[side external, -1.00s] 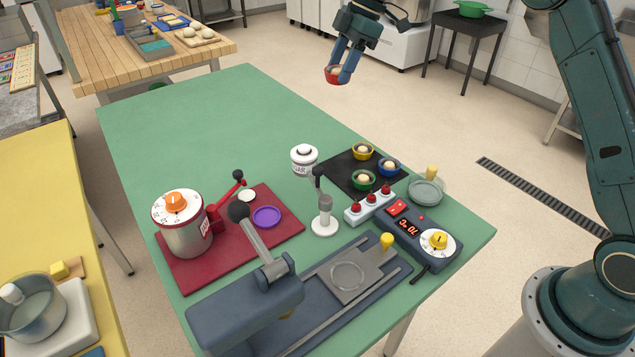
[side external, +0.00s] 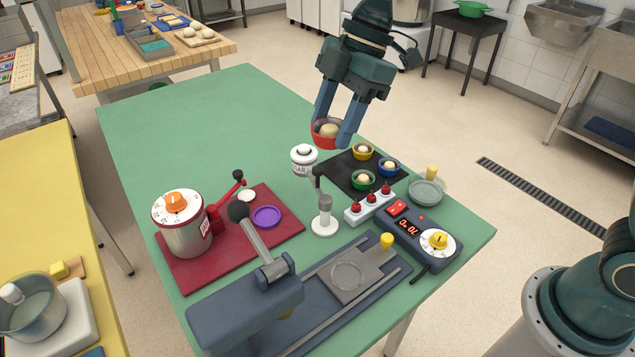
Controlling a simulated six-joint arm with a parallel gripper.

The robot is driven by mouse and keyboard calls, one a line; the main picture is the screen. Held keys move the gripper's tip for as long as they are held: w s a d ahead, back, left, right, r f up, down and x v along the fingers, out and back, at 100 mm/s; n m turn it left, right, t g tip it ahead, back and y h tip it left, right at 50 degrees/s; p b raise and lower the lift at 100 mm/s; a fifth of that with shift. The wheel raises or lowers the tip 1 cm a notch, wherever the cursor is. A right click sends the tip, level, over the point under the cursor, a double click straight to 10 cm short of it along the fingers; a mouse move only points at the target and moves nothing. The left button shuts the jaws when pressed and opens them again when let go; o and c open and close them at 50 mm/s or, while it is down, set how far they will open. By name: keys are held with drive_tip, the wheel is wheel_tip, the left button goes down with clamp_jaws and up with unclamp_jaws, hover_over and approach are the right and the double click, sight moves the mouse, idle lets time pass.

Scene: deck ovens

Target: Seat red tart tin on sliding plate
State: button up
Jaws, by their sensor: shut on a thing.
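My gripper (side external: 339,122) is shut on the red tart tin (side external: 321,137), a small red cup with a pale dough ball in it. It holds the tin in the air, in the picture just above the sugar jar and the black mat. The sliding plate (side external: 345,288) is a grey square with a round recess and a yellow knob (side external: 387,241). It lies on the rails of the blue-grey press (side external: 245,316) at the table's front. The recess is empty.
Yellow (side external: 363,151), blue (side external: 389,167) and green (side external: 363,180) tins stand on the black mat (side external: 338,169). A sugar jar (side external: 304,160), a white stand (side external: 324,222), a red-button strip (side external: 369,206) and a timer panel (side external: 418,235) are close by. The green table's (side external: 210,120) back is clear.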

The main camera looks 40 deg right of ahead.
drive_tip(key=s+a+f+n, duration=0.1)
drive_tip(key=s+a+f, duration=0.1)
drive_tip(key=s, duration=0.7)
wheel_tip(320, 180, down, 16)
drive_tip(key=shift+w, duration=0.3)
drive_tip(key=shift+f, duration=0.1)
drive_tip(key=shift+f, duration=2.75)
drive_tip(key=shift+f, duration=0.55)
drive_tip(key=o, duration=0.7)
drive_tip(key=shift+d+r, duration=0.1)
drive_tip(key=shift+r, duration=0.1)
